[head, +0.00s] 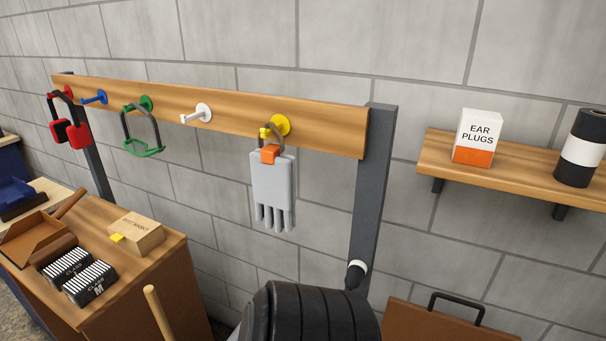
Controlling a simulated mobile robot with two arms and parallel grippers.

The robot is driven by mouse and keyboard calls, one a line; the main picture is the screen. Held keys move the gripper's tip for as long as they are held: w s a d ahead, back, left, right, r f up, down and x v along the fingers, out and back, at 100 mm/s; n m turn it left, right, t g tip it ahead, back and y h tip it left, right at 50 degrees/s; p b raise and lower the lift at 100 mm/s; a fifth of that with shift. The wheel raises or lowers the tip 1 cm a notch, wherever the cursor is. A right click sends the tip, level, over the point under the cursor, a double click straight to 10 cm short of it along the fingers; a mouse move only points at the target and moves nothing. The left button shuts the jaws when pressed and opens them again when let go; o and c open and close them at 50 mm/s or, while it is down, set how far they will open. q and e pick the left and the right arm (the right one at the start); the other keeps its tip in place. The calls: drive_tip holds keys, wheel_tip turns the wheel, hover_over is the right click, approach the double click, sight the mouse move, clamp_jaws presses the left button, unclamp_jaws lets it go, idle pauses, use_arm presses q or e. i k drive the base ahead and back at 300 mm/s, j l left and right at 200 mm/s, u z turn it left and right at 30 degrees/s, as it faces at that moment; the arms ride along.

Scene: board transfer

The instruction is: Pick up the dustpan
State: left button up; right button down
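A brown, shallow scoop (32,238) with a stick-like handle lies on the wooden cabinet at the left. It looks like the dustpan, though I cannot be sure. A dark brown rounded piece lies against its near side. Neither of my grippers shows in the head view, and nothing is seen touching the scoop.
Card boxes (90,281) and a dust masks carton (136,234) share the wooden cabinet (150,285). A wooden stick (158,312) and a black ribbed body (312,312) rise in front. Earmuffs, goggles and gloves (272,182) hang on a peg rail (230,108).

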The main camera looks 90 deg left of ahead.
sight(28, 236)
drive_tip(key=u, duration=4.4)
drive_tip(key=i+j+z, duration=0.1)
drive_tip(key=i+j, duration=0.45)
